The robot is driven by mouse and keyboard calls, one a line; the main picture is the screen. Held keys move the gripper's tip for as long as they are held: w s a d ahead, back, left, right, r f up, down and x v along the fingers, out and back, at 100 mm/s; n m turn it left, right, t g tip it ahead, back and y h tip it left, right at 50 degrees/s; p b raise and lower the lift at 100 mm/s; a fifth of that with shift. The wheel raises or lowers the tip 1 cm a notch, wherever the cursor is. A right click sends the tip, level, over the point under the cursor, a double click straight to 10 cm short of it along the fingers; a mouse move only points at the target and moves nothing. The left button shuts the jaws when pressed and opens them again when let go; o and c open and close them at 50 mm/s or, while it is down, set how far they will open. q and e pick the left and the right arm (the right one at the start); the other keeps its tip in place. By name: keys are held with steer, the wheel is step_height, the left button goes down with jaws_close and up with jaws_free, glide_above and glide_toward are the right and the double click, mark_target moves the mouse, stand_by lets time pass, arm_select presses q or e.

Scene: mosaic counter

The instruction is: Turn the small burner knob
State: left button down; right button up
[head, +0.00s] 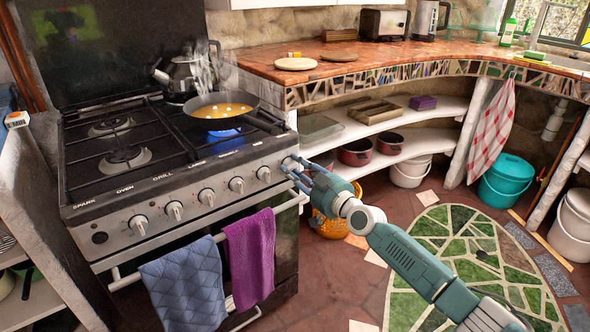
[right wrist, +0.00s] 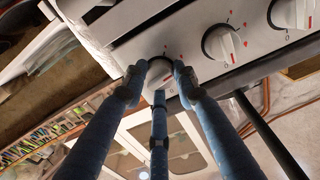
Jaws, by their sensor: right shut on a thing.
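The stove (head: 110,208) has a row of white knobs along its front panel. My right gripper (head: 292,168) is at the rightmost knob (head: 287,163), at the panel's right end. In the right wrist view, the three fingers of my right gripper (right wrist: 158,80) close around a round knob (right wrist: 159,73), with fingertips at its sides and below it. The fingers partly cover this knob, so its exact angle is hard to read. I cannot read a label showing which burner it serves. My left gripper is not in view.
A steaming pan (head: 221,109) stands over a blue flame (head: 224,132), with a kettle (head: 187,72) behind it. A blue towel (head: 185,285) and a purple towel (head: 250,258) hang on the oven rail. An orange basket (head: 330,228) stands below my right arm.

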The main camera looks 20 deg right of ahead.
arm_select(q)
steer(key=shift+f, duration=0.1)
arm_select(e)
steer(key=shift+f+m, duration=0.25)
steer(key=shift+m, duration=0.05)
steer(key=m, duration=0.3)
steer(key=shift+s+a+f+b, duration=0.1)
steer(key=shift+b, duration=0.25)
steer(key=m+p, duration=0.1)
steer(key=m, duration=1.1)
steer(key=shift+a, duration=0.15)
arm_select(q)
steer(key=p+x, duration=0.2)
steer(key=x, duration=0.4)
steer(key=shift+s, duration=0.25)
arm_select(e)
steer(key=shift+m, duration=2.3)
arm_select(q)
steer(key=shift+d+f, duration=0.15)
arm_select(e)
steer(key=o, duration=1)
steer(key=shift+c, duration=0.2)
steer(key=shift+o, duration=0.9)
steer(key=shift+r, duration=0.25)
